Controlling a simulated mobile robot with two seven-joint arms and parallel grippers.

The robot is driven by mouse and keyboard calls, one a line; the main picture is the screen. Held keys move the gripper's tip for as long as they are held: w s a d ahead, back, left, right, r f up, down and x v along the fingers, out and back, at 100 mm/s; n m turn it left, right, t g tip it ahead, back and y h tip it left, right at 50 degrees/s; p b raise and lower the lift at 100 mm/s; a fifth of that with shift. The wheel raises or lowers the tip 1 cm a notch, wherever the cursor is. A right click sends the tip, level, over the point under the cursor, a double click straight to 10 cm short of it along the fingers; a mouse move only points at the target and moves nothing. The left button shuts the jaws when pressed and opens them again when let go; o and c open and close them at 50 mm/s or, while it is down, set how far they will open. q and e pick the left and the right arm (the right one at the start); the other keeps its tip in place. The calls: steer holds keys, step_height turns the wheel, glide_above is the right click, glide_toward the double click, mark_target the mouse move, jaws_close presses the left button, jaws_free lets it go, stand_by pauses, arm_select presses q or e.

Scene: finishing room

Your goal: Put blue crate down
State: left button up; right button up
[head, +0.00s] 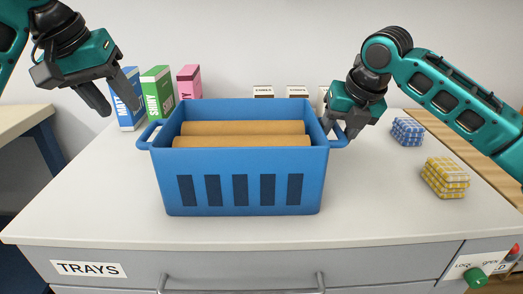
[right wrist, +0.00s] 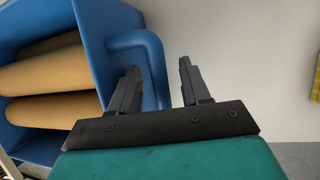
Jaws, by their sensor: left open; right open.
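The blue crate (head: 240,160) stands upright on the white counter top in the head view, with brown rolls (head: 242,134) lying in it. My left gripper (head: 118,97) is open and empty, raised above and left of the crate's left handle (head: 148,134). My right gripper (head: 335,130) is at the right handle (head: 339,136). In the right wrist view the fingers of my right gripper (right wrist: 158,82) are spread, with the blue handle (right wrist: 150,70) beside the left finger. I cannot tell whether that finger touches the handle.
Blue, green (head: 158,90) and pink boxes stand behind the crate, with small labelled containers (head: 298,91) to their right. Blue (head: 407,131) and yellow (head: 445,178) checked stacks lie at the right. The counter (head: 90,205) is clear at the left. A drawer marked TRAYS (head: 88,269) is below.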

steer(key=v, duration=1)
steer(key=shift+r, duration=0.25)
steer(key=shift+s, duration=0.1)
